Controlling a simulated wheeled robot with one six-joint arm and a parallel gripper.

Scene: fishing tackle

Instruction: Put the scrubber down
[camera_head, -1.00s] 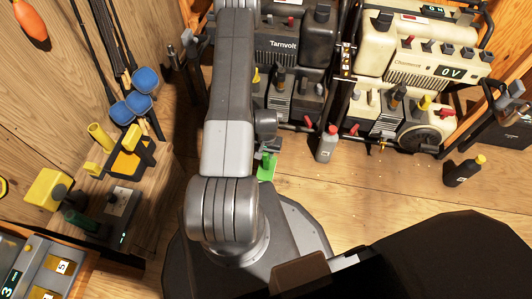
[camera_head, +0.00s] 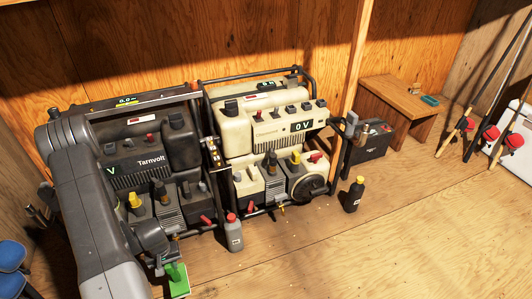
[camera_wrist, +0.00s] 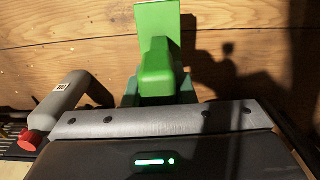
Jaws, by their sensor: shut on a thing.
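The scrubber (camera_head: 178,281) is bright green. It shows at the lower left of the head view, at the end of my arm, in front of the dark generator. In the wrist view the scrubber (camera_wrist: 157,72) is at the top centre, with a flat plate and a thicker handle. My gripper (camera_head: 168,268) is shut on the handle, and its jaws (camera_wrist: 160,97) show on both sides of it in the wrist view. The scrubber appears to hang above the wooden floor; the exact gap is hard to tell.
A dark generator (camera_head: 140,152) and a cream generator (camera_head: 262,137) stand along the back wall. A grey bottle with a red cap (camera_head: 234,237) and a black bottle (camera_head: 354,197) stand on the floor. A wooden bench (camera_head: 397,108) is at the back right.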

